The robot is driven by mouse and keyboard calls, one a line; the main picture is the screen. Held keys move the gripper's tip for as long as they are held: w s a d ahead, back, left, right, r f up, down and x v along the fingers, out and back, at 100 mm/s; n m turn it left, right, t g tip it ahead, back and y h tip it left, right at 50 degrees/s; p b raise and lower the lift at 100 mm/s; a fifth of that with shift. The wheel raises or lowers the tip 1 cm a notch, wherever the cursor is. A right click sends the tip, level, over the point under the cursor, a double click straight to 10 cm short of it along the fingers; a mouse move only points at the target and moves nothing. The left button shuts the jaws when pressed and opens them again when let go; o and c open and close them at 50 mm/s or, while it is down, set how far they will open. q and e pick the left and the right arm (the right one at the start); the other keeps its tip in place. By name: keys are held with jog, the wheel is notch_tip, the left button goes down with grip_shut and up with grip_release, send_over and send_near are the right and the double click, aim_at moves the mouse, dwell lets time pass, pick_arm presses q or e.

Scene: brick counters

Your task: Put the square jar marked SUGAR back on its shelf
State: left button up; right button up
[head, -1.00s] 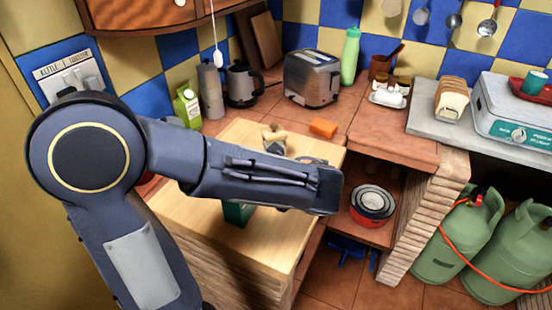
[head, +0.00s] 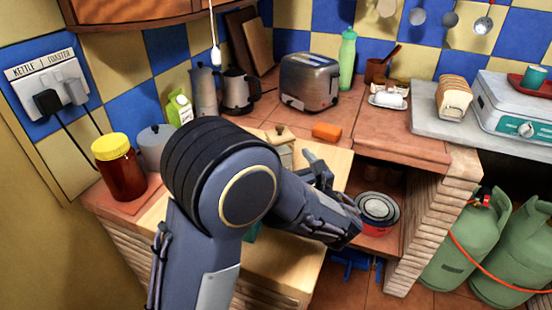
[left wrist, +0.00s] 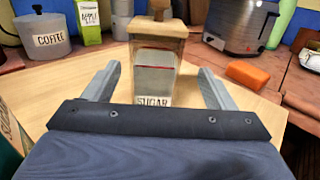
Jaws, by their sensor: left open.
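The square SUGAR jar (left wrist: 156,72) stands upright on the light wooden worktop, with clear sides, pale contents and a wooden knobbed lid. Its label faces my left gripper (left wrist: 157,76), which is open with a finger on each side of the near part of the jar; I cannot tell whether they touch it. In the head view the jar's lid (head: 281,135) shows behind my arm, which hides its lower part. My left gripper (head: 318,172) is there just right of the jar. My right gripper is not in view. I cannot tell which shelf is the jar's.
An orange block (head: 327,132) lies behind the jar, near a toaster (head: 309,82). A COFFEE pot (left wrist: 42,36) and a green carton (left wrist: 88,20) stand behind left. A yellow-lidded jar (head: 119,168) is far left. Stacked bowls (head: 377,210) sit under the counter at right.

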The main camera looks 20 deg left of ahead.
pick_arm(q)
jog(key=x, duration=0.5)
jog(key=shift+a+f, duration=0.1)
jog(key=shift+a, duration=0.3)
grip_shut()
